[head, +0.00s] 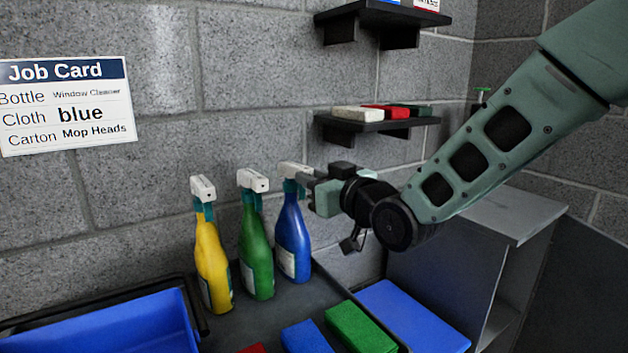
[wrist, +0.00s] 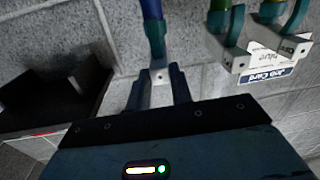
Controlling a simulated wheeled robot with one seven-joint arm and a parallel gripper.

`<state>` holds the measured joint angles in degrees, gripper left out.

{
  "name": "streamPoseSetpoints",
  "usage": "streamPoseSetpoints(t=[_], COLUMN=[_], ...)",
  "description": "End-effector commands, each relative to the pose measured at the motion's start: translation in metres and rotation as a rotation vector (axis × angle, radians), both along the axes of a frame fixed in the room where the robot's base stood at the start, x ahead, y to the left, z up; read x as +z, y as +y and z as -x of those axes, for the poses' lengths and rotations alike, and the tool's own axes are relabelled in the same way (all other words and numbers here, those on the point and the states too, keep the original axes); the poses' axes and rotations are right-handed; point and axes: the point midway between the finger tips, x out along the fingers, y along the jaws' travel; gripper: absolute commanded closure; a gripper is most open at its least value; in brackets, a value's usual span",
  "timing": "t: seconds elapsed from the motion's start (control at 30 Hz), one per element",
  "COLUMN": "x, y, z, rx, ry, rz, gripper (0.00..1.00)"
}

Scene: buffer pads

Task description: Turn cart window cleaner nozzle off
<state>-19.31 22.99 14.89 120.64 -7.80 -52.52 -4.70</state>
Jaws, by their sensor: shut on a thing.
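A blue spray bottle (head: 291,238) with a teal neck and a white nozzle (head: 288,169) stands upright at the right end of a row of bottles. Its label is too small to read. My gripper (head: 306,181) reaches in from the right at the height of this nozzle. In the wrist view, which is upside down, my gripper (wrist: 160,90) has its two fingers on either side of the white nozzle (wrist: 159,75) and is shut on it. The nozzle's on/off marking cannot be made out.
A green bottle (head: 257,254) and a yellow bottle (head: 213,262) stand close to the left. A blue tray (head: 110,325) and several colored blocks lie in front. Shelves (head: 375,128) and a job card (head: 66,104) reading Window Cleaner are on the wall.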

Motion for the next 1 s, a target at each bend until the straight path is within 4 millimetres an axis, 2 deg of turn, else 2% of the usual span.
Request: streamPoseSetpoints(t=[0.07,0.1,0.13,0.17,0.47,1.0], x=[0.000,0.000,0.000,0.000,0.000,0.000], y=[0.000,0.000,0.000,0.000,-0.001,-0.033], z=[0.000,0.000,0.000,0.000,0.001,0.040], rx=[-0.001,-0.001,-0.001,-0.001,0.000,0.000], ry=[0.001,0.001,0.001,0.001,-0.001,-0.001], rz=[0.001,0.001,0.001,0.001,-0.001,0.000], gripper=[0.86,0.73,0.64,0.62,0.62,0.62])
